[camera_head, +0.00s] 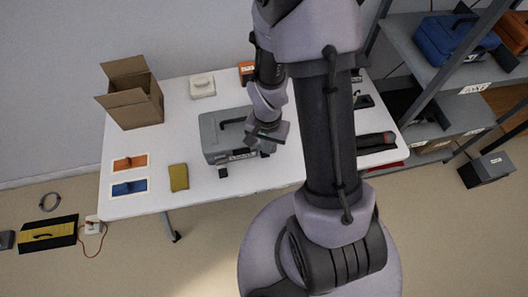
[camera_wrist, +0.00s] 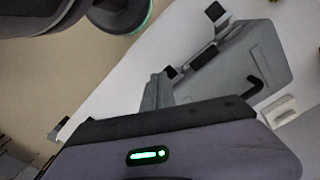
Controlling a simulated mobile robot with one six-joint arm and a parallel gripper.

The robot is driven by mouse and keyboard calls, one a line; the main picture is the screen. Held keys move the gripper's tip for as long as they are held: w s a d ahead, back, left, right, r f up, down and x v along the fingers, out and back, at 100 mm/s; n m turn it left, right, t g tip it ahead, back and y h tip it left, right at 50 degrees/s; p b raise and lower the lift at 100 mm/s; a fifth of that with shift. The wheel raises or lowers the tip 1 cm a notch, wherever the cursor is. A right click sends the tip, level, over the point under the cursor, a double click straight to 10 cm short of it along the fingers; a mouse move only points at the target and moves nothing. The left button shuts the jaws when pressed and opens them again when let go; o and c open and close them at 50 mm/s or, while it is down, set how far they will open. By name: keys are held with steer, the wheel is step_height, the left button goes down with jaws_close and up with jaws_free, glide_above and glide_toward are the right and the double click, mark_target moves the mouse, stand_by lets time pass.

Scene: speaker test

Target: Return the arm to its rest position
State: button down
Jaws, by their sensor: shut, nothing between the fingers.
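My arm reaches over the white table (camera_head: 150,205), and my gripper (camera_head: 267,147) is in front of and above the right part of a grey case (camera_head: 216,138). The gripper is shut and empty. The case has a dark handle and a label on its front, and my arm hides its right side. In the wrist view the case (camera_wrist: 240,62) lies beyond my wrist housing. I cannot tell the exact gap between gripper and case.
An open cardboard box (camera_head: 133,103), a white box (camera_head: 201,86), an orange box (camera_head: 246,70) and a yellow cloth (camera_head: 179,177) are on the table. Shelves with a blue case (camera_head: 447,40) stand right. A black-and-yellow case (camera_head: 48,233) lies on the floor.

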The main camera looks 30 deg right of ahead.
steer(key=a+r+n+t+b, duration=0.1)
steer(key=a+r+t+b, duration=0.1)
steer(key=r, duration=0.5)
steer(key=a+r+n+t+b, duration=0.1)
steer(key=a+r+b, duration=0.15)
steer(key=r, duration=0.45)
steer(key=s+a+r+n+t+y+b, duration=0.2)
steer(key=s+a+r, duration=0.3)
steer(key=s+r, duration=0.4)
steer(key=shift+a+n+t+b, duration=0.15)
steer(key=shift+n+t+b, duration=0.15)
steer(key=shift+t+b, duration=0.1)
